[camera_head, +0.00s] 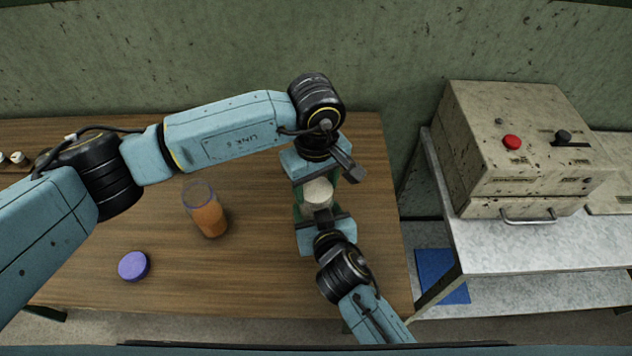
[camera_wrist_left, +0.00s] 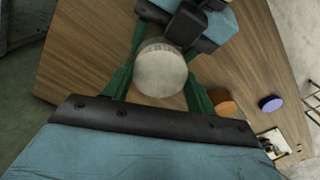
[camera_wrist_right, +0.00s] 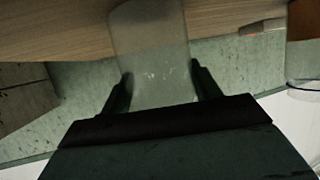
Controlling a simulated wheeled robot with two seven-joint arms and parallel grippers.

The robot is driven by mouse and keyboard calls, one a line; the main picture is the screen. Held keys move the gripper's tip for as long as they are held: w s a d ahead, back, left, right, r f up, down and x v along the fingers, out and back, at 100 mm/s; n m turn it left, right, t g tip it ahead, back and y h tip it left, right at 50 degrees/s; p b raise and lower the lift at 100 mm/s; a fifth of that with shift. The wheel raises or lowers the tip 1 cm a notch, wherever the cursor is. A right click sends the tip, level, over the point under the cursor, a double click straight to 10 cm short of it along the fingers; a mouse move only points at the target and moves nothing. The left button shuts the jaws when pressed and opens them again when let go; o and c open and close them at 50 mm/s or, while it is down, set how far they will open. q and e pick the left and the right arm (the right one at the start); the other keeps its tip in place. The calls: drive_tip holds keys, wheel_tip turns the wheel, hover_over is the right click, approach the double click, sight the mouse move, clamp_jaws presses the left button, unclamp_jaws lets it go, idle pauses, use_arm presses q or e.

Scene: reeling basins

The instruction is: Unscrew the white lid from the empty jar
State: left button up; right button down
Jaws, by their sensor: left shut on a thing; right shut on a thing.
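The white lid (camera_head: 318,194) sits on top of the empty jar, which is mostly hidden under it and my grippers in the head view. My left gripper (camera_head: 316,188) is shut on the lid's sides, one green finger on each side of the lid (camera_wrist_left: 160,68) in the left wrist view. My right gripper (camera_wrist_right: 164,85) is shut on the clear jar (camera_wrist_right: 150,50), whose glass stands between its fingers in the right wrist view. In the head view it reaches the jar from the front.
An open jar with orange contents (camera_head: 208,212) stands left of my grippers on the wooden table (camera_head: 90,230). A purple lid (camera_head: 133,266) lies nearer the front left. A beige machine box (camera_head: 500,140) sits on a pale bench to the right.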

use_arm(q)
drive_tip(key=n, duration=0.4)
drive_tip(key=o, duration=1.1)
